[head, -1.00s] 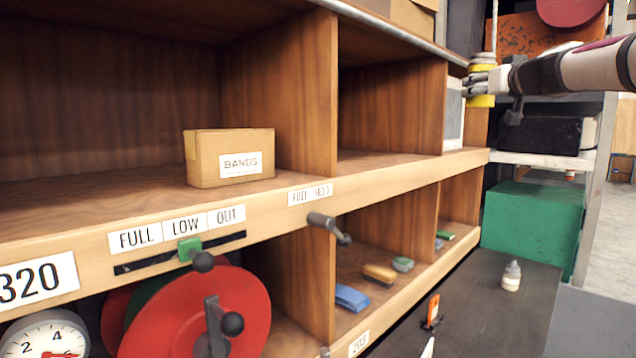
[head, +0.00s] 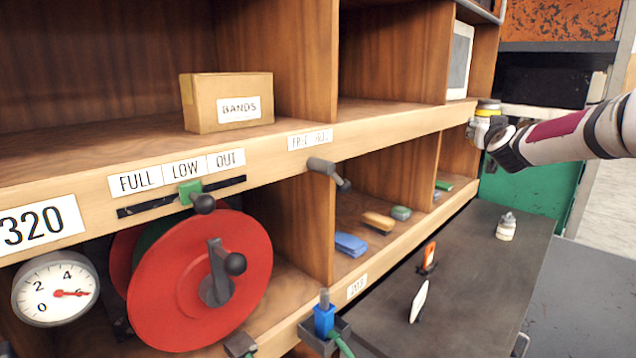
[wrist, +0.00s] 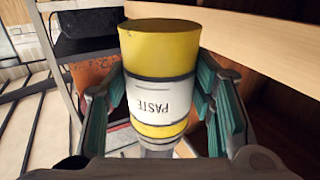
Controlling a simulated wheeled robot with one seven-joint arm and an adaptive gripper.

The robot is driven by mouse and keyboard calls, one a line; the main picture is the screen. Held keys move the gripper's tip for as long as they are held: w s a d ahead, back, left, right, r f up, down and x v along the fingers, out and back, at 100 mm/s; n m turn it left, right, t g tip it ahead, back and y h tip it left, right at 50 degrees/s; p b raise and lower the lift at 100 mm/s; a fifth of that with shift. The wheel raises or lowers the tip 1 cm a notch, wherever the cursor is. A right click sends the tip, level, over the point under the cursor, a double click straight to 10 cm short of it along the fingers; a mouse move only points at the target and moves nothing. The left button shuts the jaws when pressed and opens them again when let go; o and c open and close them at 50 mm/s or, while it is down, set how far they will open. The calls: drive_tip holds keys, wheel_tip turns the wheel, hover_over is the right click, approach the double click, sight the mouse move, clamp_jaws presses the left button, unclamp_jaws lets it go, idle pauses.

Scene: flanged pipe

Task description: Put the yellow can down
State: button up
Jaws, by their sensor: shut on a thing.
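The yellow can (head: 488,106) is held in my gripper (head: 482,128) at the right end of the wooden shelf in the head view. In the wrist view the can (wrist: 160,55) is yellow with a white PASTE label, which reads upside down in the picture. The finger pads of my gripper (wrist: 162,100) are shut on both sides of it. The can is beside the front edge of the shelf; I cannot tell whether it touches anything below. Its lower part is partly hidden by the fingers in the head view.
The wooden shelf unit (head: 400,128) has a BANDS box (head: 228,102) in an upper compartment. Below is a dark bench top (head: 470,250) with a small white bottle (head: 506,227), an orange-handled tool (head: 428,257) and free room. A green box (head: 535,195) stands behind my arm.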

drive_tip(key=s+a+f, duration=0.2)
drive_tip(key=a+f, duration=0.1)
drive_tip(key=f, duration=0.9)
drive_tip(key=s+a+f, duration=0.1)
drive_tip(key=a+f, duration=0.2)
drive_tip(key=f, duration=0.9)
drive_tip(key=s+a+f+n+y, duration=0.25)
drive_tip(key=s+a+f, duration=0.25)
drive_tip(key=s+a, duration=0.35)
drive_tip(key=s+a+f+n+y, duration=0.1)
drive_tip(key=s+a+f+y, duration=0.2)
drive_tip(key=s+a+f, duration=0.55)
drive_tip(key=shift+t, duration=0.4)
drive_tip(key=s+f, duration=0.1)
drive_tip(key=s+a+f, duration=0.1)
drive_tip(key=s, duration=0.1)
drive_tip(key=shift+a+f, duration=0.25)
drive_tip(key=shift+f, duration=0.15)
drive_tip(key=shift+a+r, duration=0.1)
drive_tip(key=shift+a, duration=0.05)
drive_tip(key=shift+d, duration=0.2)
drive_tip(key=shift+a+r, duration=0.1)
